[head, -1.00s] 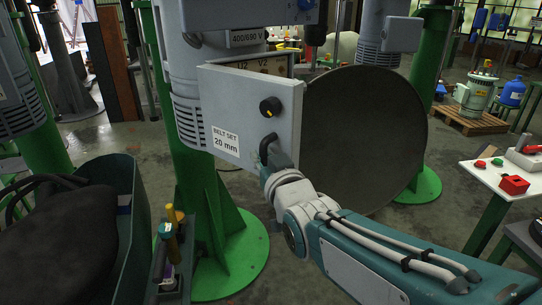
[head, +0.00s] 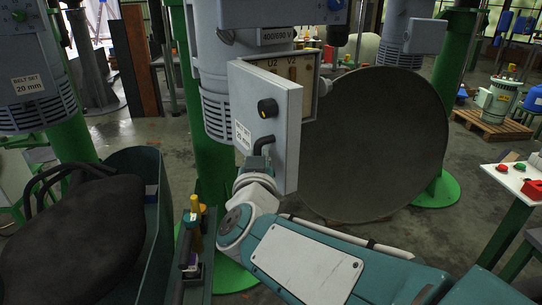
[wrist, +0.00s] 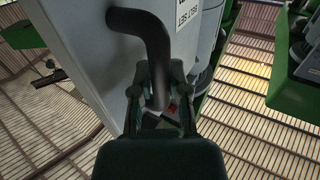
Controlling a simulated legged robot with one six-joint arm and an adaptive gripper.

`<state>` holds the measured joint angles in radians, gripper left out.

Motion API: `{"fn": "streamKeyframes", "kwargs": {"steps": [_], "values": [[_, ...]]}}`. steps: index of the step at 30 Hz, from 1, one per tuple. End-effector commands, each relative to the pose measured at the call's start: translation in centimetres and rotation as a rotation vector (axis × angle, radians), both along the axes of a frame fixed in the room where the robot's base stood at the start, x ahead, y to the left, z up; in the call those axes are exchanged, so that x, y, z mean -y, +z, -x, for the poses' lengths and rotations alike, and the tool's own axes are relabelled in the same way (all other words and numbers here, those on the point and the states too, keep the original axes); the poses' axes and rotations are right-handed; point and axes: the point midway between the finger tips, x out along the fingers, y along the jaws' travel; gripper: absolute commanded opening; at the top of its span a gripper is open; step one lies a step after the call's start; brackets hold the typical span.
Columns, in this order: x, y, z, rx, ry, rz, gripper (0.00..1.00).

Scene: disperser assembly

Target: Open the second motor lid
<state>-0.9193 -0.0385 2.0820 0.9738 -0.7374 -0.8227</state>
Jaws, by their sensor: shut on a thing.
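The grey motor lid (head: 283,103) stands swung partly open on the motor (head: 214,75) in the head view, with a round black knob and a "20 mm" label on its face. Behind it the terminal panel (head: 292,67) marked U2 and V2 shows. My gripper (wrist: 161,100) is shut on the black bent handle (wrist: 150,38) of the lid in the wrist view. In the head view the handle (head: 263,143) shows above my gripper, whose fingers are hard to make out there.
A large dark round disc (head: 370,145) stands just right of the lid. A green bin (head: 140,185) with a black bag is at the left, beside a small tool holder (head: 195,245). A white table (head: 515,180) with red items is at the right.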

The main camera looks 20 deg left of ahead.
Motion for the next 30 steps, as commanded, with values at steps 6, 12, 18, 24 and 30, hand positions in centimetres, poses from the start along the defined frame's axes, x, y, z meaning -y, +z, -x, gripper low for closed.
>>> {"fn": "streamKeyframes", "kwargs": {"steps": [6,12,18,24,30], "values": [[-1.1,0.1,0.5,0.002,-0.044,0.0,0.0],[-1.6,0.1,0.7,0.002,-0.069,0.001,0.0],[-1.7,0.1,0.7,0.003,-0.079,-0.001,0.0],[-1.7,0.1,0.7,0.003,-0.079,-0.001,0.0],[-1.7,0.1,0.7,0.003,-0.078,-0.001,0.57]]}}
